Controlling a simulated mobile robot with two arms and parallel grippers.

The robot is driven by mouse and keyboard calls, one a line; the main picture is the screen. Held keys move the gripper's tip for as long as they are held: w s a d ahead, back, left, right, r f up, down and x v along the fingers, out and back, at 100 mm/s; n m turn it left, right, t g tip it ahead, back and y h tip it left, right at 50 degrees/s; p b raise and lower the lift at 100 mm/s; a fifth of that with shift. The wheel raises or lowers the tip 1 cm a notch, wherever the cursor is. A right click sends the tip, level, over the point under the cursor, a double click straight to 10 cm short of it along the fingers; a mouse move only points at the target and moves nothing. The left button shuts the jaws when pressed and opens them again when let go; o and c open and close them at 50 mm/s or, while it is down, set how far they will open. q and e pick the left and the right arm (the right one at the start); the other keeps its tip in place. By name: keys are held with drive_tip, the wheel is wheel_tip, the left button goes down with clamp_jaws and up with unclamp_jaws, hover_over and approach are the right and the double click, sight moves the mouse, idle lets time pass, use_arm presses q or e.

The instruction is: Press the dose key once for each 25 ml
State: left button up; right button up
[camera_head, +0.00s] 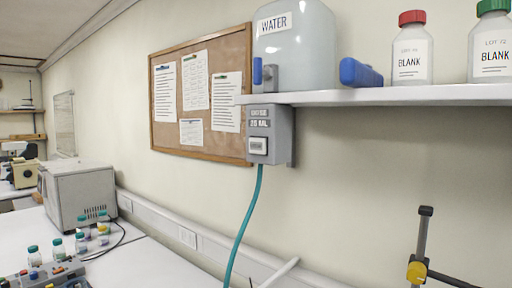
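A grey dosing box (284,133) is fixed under the shelf edge, below the water tank. It carries a dark label reading "DOSE 25 ML" (259,118). Below the label is the pale dose key (258,146), facing out and unobstructed. The grey-white tank marked WATER (310,55) stands on the shelf above, with a blue tap handle (257,72) at its lower left. A teal hose (243,230) hangs from the box and runs out of the bottom of the picture. Neither of my grippers is in view.
The white shelf (420,95) holds a blue object (360,73) and two BLANK bottles, red-capped (411,55) and green-capped (492,45). A stand with a yellow knob (417,272) rises lower right. A grey cabinet (80,190) and several vials sit lower left.

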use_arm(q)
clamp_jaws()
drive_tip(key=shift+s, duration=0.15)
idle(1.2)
